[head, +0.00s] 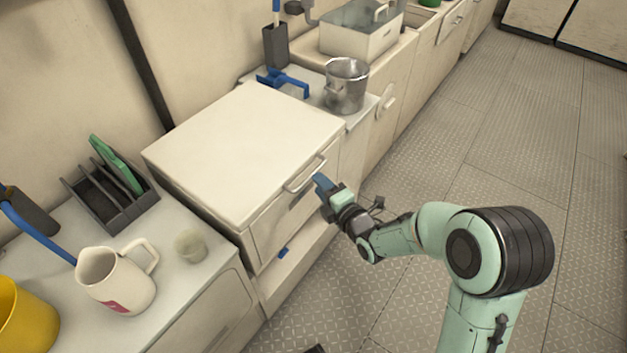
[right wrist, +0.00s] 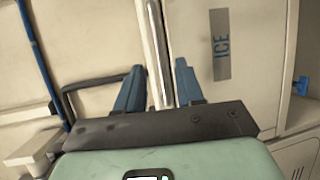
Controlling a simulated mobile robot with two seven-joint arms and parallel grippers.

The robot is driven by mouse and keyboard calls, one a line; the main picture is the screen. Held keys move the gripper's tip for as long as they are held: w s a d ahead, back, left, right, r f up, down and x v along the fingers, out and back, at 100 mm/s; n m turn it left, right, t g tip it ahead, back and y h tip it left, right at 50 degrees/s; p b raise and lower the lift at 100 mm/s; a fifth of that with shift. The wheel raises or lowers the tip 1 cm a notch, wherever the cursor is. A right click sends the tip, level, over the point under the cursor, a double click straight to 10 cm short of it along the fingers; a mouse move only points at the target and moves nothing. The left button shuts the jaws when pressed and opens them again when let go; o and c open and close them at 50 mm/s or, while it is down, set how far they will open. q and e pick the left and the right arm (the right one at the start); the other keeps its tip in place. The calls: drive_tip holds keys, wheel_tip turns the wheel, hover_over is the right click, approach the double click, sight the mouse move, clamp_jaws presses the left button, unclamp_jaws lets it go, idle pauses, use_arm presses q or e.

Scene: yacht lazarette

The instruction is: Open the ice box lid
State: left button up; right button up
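The ice box (head: 272,235) is a cream cabinet with a flat lid (head: 245,145), which lies shut. A pale bar handle (head: 305,177) runs along its front edge. My right gripper (head: 321,182) is at the front of the box, close to the handle's right end. In the right wrist view its two blue fingers (right wrist: 158,88) are apart, with a pale narrow bar or edge running between them. I cannot tell whether they touch it. My left gripper is not in view.
A metal pot (head: 346,88) and a blue tool (head: 284,83) are on the counter beyond the box. A white jug (head: 117,280), a small cup (head: 191,246) and a dark rack (head: 110,197) stand on the near counter. The lid top is bare. Open floor (head: 480,150) lies to the right.

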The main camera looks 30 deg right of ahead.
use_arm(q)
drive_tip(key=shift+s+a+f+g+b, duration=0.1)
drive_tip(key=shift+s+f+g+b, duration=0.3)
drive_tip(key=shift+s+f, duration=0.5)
use_arm(e)
drive_tip(key=shift+w+f, duration=0.2)
drive_tip(key=shift+w, duration=0.8)
drive_tip(key=shift+w+f, duration=0.2)
drive_tip(key=shift+w, duration=0.8)
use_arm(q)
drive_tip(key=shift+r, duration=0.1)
use_arm(e)
clamp_jaws()
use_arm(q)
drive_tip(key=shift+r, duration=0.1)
